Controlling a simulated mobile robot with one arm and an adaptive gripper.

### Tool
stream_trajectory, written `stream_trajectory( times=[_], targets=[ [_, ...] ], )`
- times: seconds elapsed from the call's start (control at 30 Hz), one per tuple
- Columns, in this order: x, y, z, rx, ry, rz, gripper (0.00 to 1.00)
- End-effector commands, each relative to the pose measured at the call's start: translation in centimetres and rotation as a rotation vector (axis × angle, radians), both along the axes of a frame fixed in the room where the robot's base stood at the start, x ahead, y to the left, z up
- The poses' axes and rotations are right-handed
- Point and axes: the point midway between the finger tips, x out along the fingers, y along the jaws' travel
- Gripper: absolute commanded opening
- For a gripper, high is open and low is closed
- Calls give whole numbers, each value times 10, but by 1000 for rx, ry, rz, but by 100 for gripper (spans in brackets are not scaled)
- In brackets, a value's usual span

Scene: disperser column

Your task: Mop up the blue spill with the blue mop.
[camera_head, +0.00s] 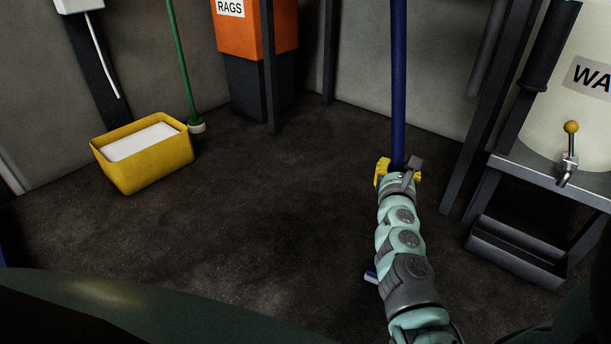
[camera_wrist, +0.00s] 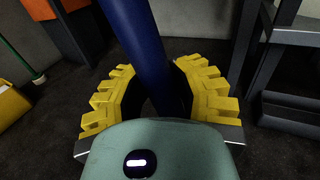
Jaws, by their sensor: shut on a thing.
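The blue mop's pole (camera_head: 398,80) stands nearly upright in the head view, right of the middle. My gripper (camera_head: 397,172) has its yellow fingers around the pole. In the wrist view the blue pole (camera_wrist: 140,50) passes between the yellow fingers (camera_wrist: 160,100), which are shut on it. A small blue and white part of the mop's foot (camera_head: 371,274) shows at the floor beside my arm; the rest of it is hidden behind the arm. I cannot make out a blue spill on the dark floor.
A yellow bucket (camera_head: 150,172) with white contents stands at the left. A green-handled mop (camera_head: 183,70) leans behind it. An orange rags bin (camera_head: 262,35) is at the back. A water tank (camera_head: 570,105) on a metal stand (camera_head: 545,170) is at the right. The middle floor is clear.

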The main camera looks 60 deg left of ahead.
Motion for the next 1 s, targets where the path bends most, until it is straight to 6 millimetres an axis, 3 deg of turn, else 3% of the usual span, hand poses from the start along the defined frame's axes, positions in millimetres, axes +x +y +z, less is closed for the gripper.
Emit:
stream_trajectory(
  times=[0.47,1.0],
  targets=[
    [-7,19,6,9,-4,9,0],
    [0,0,4,1,-6,1,0]
  ],
)
